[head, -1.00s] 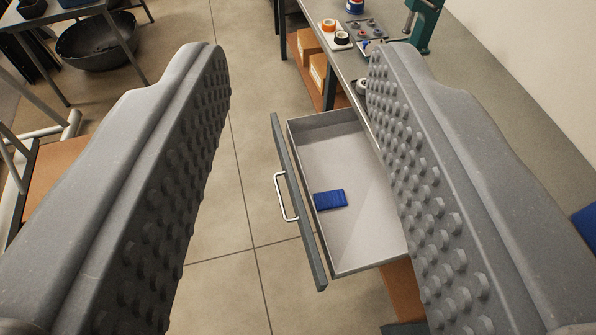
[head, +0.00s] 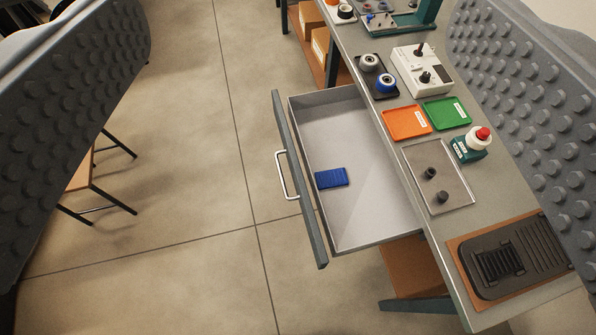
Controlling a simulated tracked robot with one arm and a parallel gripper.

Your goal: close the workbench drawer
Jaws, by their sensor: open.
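The workbench drawer (head: 345,112) is pulled out to the left from under the workbench (head: 381,137). Its dark front panel (head: 300,180) carries a pale metal handle (head: 285,176) on the outer face. A small blue object (head: 331,178) lies on the drawer floor. My gripper (head: 300,45) is open and empty, with its two studded grey fingers wide apart at the left and right of the picture. The drawer shows between the fingers, apart from both of them.
A stool (head: 90,185) is at left. Tiled floor left of the drawer is clear.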

